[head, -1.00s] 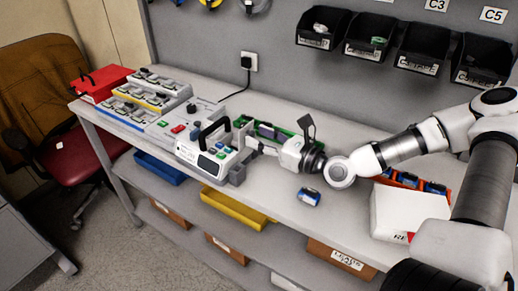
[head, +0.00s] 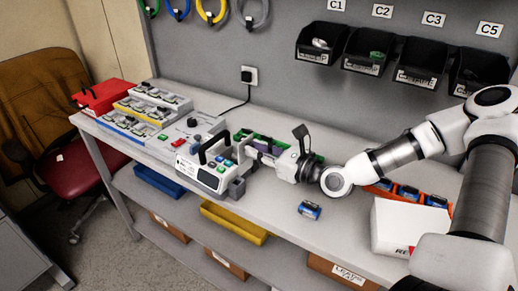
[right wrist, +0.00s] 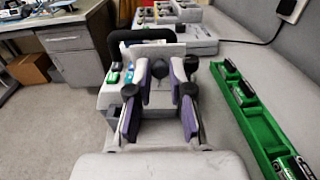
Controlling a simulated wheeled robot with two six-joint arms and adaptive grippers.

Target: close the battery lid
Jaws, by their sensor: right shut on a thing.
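The infusion pump (head: 205,174), white with a black handle and coloured buttons, stands near the table's front edge. It also shows in the right wrist view, with its black handle (right wrist: 140,36) beyond the fingers. My right gripper (head: 252,152) is at the pump's right end. In the right wrist view, its purple-padded fingers (right wrist: 158,85) stand on both sides of a pale grey part, which seems to be the battery lid (right wrist: 155,48). The fingers partly hide the lid, and its hinge and exact angle cannot be made out. My left gripper is not in view.
A blue battery (head: 309,210) lies on the table right of the pump. A green tray (right wrist: 258,120) lies behind the gripper. Grey docks and a red case (head: 105,95) fill the left end.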

